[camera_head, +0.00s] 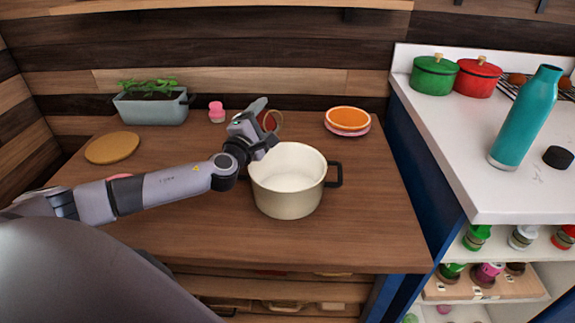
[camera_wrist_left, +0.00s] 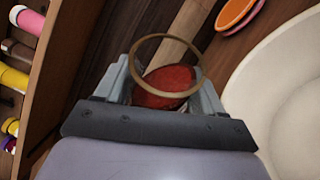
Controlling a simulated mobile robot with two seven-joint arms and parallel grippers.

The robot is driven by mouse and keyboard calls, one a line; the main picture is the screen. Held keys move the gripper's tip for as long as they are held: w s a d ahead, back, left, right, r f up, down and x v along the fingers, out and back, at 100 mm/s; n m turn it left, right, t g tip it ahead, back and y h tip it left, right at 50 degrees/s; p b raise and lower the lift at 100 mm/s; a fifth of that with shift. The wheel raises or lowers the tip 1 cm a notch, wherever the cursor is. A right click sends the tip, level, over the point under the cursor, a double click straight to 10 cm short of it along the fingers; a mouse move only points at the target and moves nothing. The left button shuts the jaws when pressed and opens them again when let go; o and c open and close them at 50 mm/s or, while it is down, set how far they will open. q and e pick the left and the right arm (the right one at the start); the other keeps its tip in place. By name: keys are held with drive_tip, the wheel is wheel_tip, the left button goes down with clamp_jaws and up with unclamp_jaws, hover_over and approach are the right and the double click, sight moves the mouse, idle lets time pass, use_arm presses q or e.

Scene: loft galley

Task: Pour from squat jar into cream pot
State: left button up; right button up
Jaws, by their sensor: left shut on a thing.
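The squat jar (camera_head: 271,121) shows as a brownish-gold rim ring with dark red below it. It also shows in the left wrist view (camera_wrist_left: 168,86) between my fingers. My left gripper (camera_head: 257,124) is shut on it, just behind and left of the cream pot's rim. The jar looks tilted; how far I cannot tell, and its lower part is hidden by the gripper. The cream pot (camera_head: 286,203) stands upright on the wooden counter with dark side handles. Its visible inside is pale and bare. Its rim fills the right of the wrist view (camera_wrist_left: 240,85).
A planter (camera_head: 152,108), a pink-topped shaker (camera_head: 216,112) and a round wooden board (camera_head: 111,147) are to the left. A teal bottle (camera_head: 525,118) stands on the white counter. The wooden counter (camera_head: 375,225) is clear right of the pot.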

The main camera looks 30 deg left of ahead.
sight(265, 119)
use_arm(q)
drive_tip(key=shift+s+d+f+m+t, duration=0.15)
drive_tip(key=shift+d+m+t, duration=0.15)
drive_tip(key=shift+d+m, duration=0.3)
drive_tip(key=shift+d+r+m+t+h, duration=0.15)
drive_tip(key=shift+r+m+t+h, duration=0.35)
drive_tip(key=shift+m, duration=0.6)
idle(0.4)
drive_tip(key=shift+s+d+r+m+t+h, duration=0.1)
drive_tip(key=shift+d+r+m+t+h, duration=0.2)
drive_tip(key=shift+m, duration=0.65)
drive_tip(key=shift+d+r+m+t+h, duration=0.15)
drive_tip(key=shift+r+m+t, duration=0.25)
drive_tip(key=shift+m, duration=0.55)
idle(0.5)
drive_tip(key=shift+s+d+f+m+h+b, duration=0.15)
drive_tip(key=shift+f+m+h+b, duration=0.1)
drive_tip(key=shift+m+b, duration=0.3)
drive_tip(key=shift+w+d+f+m+h+b, duration=0.1)
drive_tip(key=shift+d+f+m+h+b, duration=0.1)
drive_tip(key=shift+m+b, duration=0.35)
drive_tip(key=shift+s+d+r+m+t+h, duration=0.15)
drive_tip(key=shift+r+m+t+h, duration=0.2)
drive_tip(key=shift+m, duration=0.3)
drive_tip(key=shift+d+m+t+h, duration=0.15)
drive_tip(key=shift+m+h, duration=0.3)
drive_tip(key=shift+m, duration=0.2)
idle(0.4)
drive_tip(key=shift+d+r, duration=0.1)
drive_tip(key=shift+r, duration=0.05)
